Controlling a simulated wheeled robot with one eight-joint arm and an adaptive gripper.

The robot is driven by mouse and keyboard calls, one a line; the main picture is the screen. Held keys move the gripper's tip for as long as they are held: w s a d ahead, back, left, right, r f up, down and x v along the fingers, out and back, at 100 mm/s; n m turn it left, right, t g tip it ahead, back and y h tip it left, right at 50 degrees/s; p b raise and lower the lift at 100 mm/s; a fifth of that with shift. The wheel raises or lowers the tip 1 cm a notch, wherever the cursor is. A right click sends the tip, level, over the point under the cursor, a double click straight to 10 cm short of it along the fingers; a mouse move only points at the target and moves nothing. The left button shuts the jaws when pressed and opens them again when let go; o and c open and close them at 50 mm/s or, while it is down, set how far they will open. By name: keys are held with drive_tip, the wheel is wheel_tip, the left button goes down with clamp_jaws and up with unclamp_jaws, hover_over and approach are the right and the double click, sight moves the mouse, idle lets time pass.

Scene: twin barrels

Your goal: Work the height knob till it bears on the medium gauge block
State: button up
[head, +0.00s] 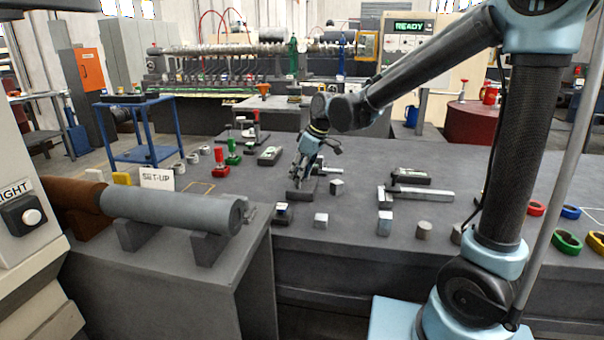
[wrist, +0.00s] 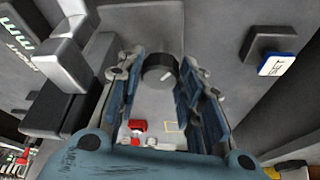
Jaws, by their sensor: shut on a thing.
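My gripper (head: 301,178) reaches down to the grey bench in the head view. In the wrist view my gripper (wrist: 162,75) has its two blue-grey fingers on either side of a dark round knob (wrist: 158,68) with a white mark on its face, and it is shut on this knob. In the head view the knob is hidden by the gripper. Several plain metal blocks stand on the bench: one (head: 336,187) just right of the gripper, one (head: 321,220) nearer, and a taller one (head: 385,223) further right. I cannot tell which is the medium gauge block, nor whether anything touches it.
A dark block with a "SET" tag (wrist: 277,65) lies right of the gripper in the wrist view. A dark tool with a metal bar (head: 420,192) lies to the right on the bench. A grey cylinder (head: 170,210) rests on supports at left. Bare bench lies between the blocks.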

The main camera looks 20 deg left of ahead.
drive_tip(key=shift+w+d+n, duration=0.1)
drive_tip(key=shift+w+n, duration=0.1)
drive_tip(key=shift+n, duration=0.3)
drive_tip(key=o, duration=1.1)
drive_tip(key=shift+c, duration=0.2)
drive_tip(key=shift+r, duration=0.1)
drive_tip(key=v, duration=0.7)
drive_tip(key=shift+d+r, duration=0.2)
drive_tip(key=shift+r, duration=0.1)
